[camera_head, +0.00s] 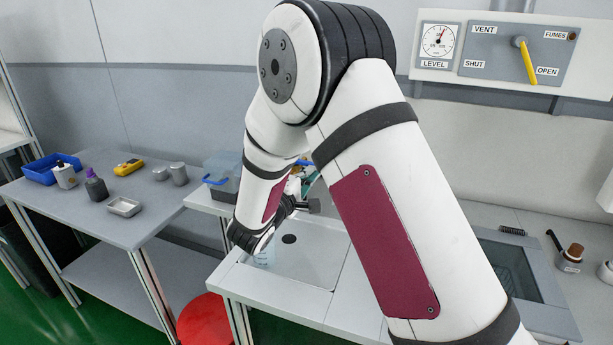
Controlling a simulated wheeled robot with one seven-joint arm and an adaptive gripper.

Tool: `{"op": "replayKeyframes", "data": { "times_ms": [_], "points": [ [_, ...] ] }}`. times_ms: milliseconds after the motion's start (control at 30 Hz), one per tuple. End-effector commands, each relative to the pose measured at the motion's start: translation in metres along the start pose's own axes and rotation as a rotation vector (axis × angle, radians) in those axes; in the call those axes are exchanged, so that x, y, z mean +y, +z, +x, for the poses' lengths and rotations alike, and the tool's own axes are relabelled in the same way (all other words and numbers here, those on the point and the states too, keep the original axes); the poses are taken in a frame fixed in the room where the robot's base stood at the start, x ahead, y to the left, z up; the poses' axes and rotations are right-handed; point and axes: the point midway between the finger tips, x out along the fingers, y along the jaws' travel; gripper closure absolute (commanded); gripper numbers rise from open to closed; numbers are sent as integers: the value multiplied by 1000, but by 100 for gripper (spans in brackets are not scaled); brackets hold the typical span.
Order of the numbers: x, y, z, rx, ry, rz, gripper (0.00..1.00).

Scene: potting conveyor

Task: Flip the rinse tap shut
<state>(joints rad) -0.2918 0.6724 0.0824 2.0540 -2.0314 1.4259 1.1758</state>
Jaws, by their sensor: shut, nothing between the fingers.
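The sink (318,262) is a pale basin with a dark drain, set in the white bench at the centre. My arm reaches over it and hides much of its back edge. My gripper (297,204) is small, dark and partly hidden by my own wrist; it is shut and empty above the back of the sink. A small grey piece (314,206) beside the fingertips may be part of the rinse tap. I cannot tell whether the fingers touch it. The tap's lever and its position are not clear, as my arm covers that area.
The left table (150,222) holds bottles and a tray. A red stool (205,322) is below. A panel with a yellow lever (527,62) hangs upper right.

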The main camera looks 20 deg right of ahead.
Motion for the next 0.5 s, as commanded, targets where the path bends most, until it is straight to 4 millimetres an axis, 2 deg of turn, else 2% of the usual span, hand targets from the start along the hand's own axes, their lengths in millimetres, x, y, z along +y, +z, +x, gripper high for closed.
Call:
{"op": "replayKeyframes", "data": {
  "times_ms": [200, 500],
  "points": [
    [0, 0, 2, 0, 0, 0, 100],
    [-2, 4, 17, -1, 0, 0, 100]
  ]
}}
